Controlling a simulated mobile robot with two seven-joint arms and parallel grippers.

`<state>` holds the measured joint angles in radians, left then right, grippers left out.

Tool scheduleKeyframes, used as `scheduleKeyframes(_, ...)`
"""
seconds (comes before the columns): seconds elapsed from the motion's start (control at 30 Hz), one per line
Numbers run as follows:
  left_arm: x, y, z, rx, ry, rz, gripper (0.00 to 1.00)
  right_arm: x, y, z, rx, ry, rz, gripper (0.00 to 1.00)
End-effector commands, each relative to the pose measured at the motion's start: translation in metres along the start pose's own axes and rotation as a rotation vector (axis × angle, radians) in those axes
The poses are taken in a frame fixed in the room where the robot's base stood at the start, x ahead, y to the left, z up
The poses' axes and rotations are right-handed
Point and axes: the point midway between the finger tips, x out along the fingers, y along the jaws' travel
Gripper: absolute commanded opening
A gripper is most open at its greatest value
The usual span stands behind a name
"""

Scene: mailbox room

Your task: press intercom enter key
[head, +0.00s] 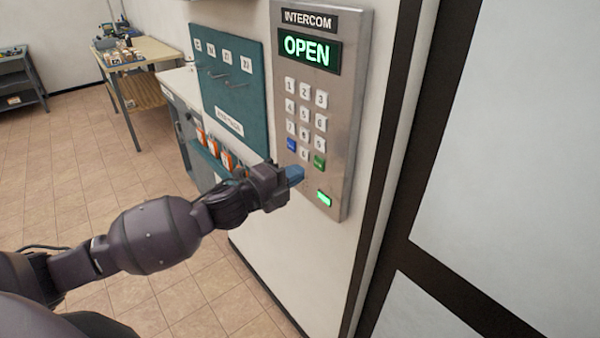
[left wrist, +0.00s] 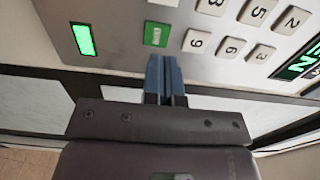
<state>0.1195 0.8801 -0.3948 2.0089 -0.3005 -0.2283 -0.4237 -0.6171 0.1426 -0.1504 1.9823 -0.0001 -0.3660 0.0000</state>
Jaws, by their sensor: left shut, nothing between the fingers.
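The intercom panel (head: 347,110) is a grey metal plate on the wall, and its screen (head: 310,50) reads OPEN in green. My right gripper is not in view.
A lit green indicator (head: 324,199) is low on the panel. A teal key board (head: 230,85) with hooks hangs to the left. A dark-framed door (head: 500,150) stands to the right. A wooden table (head: 150,50) is at the back left, with open tiled floor before it.

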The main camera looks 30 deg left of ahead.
Motion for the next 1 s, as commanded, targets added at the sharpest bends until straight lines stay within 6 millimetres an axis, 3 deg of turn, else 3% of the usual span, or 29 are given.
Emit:
scheduleKeyframes(0.2, -0.038, 0.004, 0.0, 0.0, 0.0, 0.006, 0.0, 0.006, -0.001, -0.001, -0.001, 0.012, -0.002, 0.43)
scheduleKeyframes(0.5, -0.077, 0.004, -0.001, -0.001, 0.0, 0.006, 0.0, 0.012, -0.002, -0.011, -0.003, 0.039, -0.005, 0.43)
scheduleKeyframes(0.7, -0.089, 0.003, -0.001, -0.001, 0.001, 0.004, 0.0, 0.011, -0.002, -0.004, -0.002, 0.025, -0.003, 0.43)
scheduleKeyframes(1.0, -0.092, 0.002, -0.001, -0.001, 0.001, 0.004, 0.0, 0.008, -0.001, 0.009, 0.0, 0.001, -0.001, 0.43)
